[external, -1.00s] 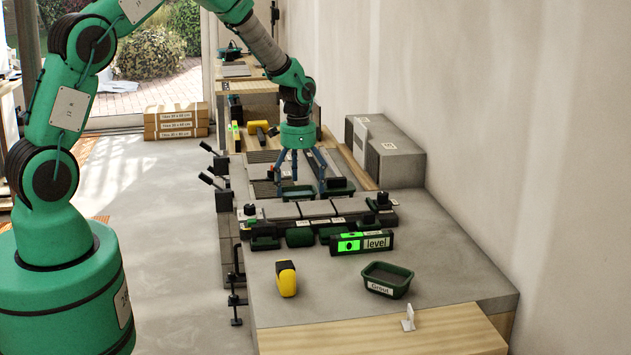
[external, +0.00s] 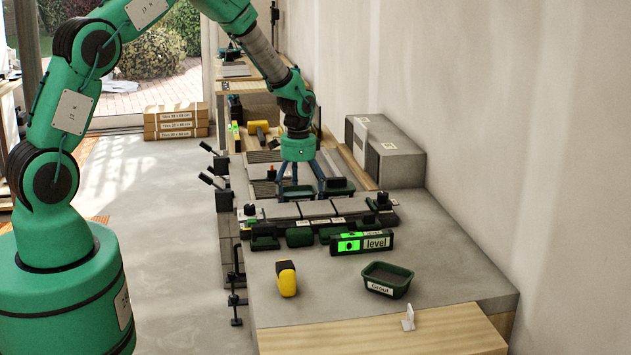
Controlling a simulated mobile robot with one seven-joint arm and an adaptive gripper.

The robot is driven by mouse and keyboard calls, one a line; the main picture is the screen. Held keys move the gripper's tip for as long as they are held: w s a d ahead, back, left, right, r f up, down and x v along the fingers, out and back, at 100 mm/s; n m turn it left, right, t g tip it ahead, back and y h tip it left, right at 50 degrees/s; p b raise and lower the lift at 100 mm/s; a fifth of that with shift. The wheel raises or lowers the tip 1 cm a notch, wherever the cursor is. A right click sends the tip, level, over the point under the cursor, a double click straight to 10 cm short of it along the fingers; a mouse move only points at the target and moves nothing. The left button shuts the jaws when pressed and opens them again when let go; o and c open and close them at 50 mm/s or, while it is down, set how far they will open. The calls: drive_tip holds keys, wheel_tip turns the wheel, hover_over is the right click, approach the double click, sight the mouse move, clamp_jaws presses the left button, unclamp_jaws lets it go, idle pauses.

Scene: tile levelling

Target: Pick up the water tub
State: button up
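My gripper (external: 300,192) points straight down over the far part of the bench, behind the row of grey tiles. Its blue fingers are spread apart, one on each side of a small dark green tub (external: 298,193). No label can be read on this tub, so I cannot tell for sure that it is the water tub. Whether the fingers touch it is too small to tell. Another dark green container (external: 338,187) sits just to its right. A green tub labelled Grout (external: 388,280) stands apart on the near bench.
A level with a bright green display (external: 362,243) stands in front of the tile rail (external: 318,222). A yellow and black tool (external: 286,278) lies on the near bench. A grey block (external: 386,155) stands at the wall. The near bench top is mostly clear.

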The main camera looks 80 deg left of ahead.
drive_tip(key=c, duration=1)
drive_tip(key=shift+r, duration=0.15)
wheel_tip(320, 180, up, 10)
drive_tip(key=shift+f+p, duration=0.1)
drive_tip(key=shift+p, duration=0.4)
